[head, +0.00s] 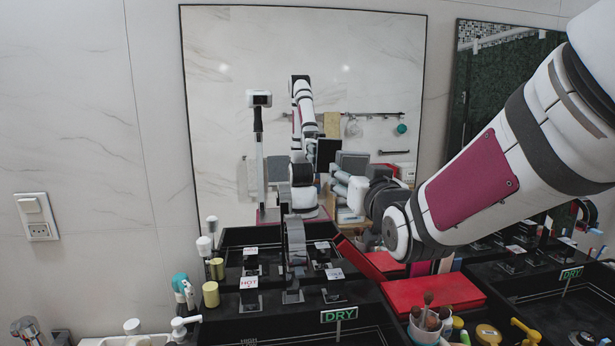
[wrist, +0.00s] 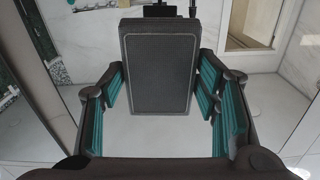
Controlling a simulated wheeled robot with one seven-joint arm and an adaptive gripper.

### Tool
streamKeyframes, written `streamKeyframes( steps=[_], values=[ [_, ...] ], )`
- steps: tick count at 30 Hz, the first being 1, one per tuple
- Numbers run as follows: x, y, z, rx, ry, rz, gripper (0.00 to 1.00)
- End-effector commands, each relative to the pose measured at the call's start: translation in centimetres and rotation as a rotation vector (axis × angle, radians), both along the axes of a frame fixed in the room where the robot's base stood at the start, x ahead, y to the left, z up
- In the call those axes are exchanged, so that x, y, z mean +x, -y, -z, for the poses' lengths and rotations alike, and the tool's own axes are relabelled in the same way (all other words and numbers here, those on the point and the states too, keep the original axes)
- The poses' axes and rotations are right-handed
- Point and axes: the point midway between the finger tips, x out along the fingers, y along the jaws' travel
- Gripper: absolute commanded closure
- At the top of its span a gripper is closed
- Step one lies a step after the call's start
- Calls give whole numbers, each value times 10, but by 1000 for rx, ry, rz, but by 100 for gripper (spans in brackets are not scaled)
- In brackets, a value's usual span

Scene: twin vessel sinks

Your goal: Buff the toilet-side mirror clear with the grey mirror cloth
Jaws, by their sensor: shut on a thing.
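The grey mirror cloth (wrist: 158,65) is a flat, dark rectangular pad between the teal-lined fingers of my gripper (wrist: 162,84) in the wrist view. My gripper (head: 345,181) is shut on it. In the head view the cloth (head: 352,162) is a small grey block before the large left mirror (head: 225,60), with a darker reflection just left of it. I cannot tell whether it touches the glass. This mirror reflects my arm and the room; no clear smear shows. A second mirror (head: 490,85) is at the right, partly behind my arm. Which is toilet-side is not shown.
Below the mirror is a black counter unit with a grey faucet (head: 295,240) and a green DRY sign (head: 339,314). A red box (head: 430,300), a brush cup (head: 428,325) and several bottles crowd the front. A wall switch (head: 37,217) is at left.

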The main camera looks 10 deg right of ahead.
Motion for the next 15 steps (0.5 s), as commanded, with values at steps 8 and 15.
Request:
streamKeyframes(
  steps=[8,15],
  values=[
    [2,0,0,1,-2,0,66],
    [16,0,9,4,-8,-1,66]
  ],
)
